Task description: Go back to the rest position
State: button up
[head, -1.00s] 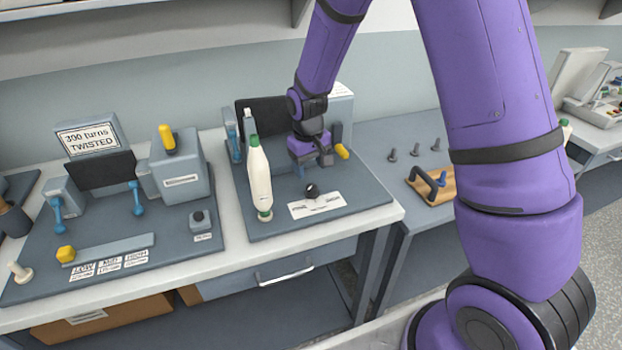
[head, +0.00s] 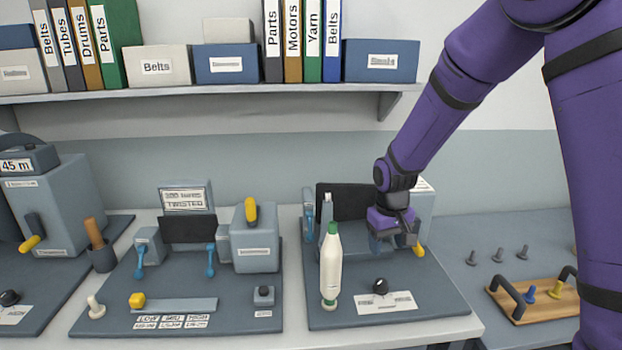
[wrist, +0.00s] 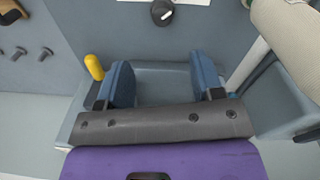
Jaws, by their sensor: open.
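My gripper (head: 394,241) is at the end of my purple arm, over the right-hand station's grey-blue base plate (head: 440,292). In the wrist view my gripper (wrist: 165,85) has its two blue fingers wide apart with nothing between them. Below them is a grey-blue surface of the station. A white bobbin with green ends (head: 331,265) stands upright on the plate, left of my gripper. It also shows in the wrist view (wrist: 292,35), at the upper right, apart from the fingers. A yellow handle (head: 418,250) is close to the right of my gripper.
A black knob (head: 380,286) sits in front of my gripper. The twist tester (head: 255,245) stands to the left. A shelf (head: 240,93) with binders and boxes runs above.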

jog(key=s+d+r+t, duration=0.1)
jog(key=s+r, duration=0.2)
jog(key=r, duration=0.2)
jog(key=s+d+r, duration=0.2)
jog(key=r, duration=0.4)
jog(key=s+d+r+t, duration=0.1)
jog(key=s+r, duration=0.3)
jog(key=s, duration=0.4)
jog(key=s+d+r+m+t, duration=0.1)
jog(key=s+r, duration=0.3)
jog(key=s, duration=0.4)
jog(key=s+d+r+m+t, duration=0.1)
jog(key=s+d+r, duration=0.1)
jog(key=s+r, duration=0.2)
jog(key=s, duration=0.3)
jog(key=shift+s+r+t+y, duration=0.3)
jog(key=shift+s+r+t, duration=0.1)
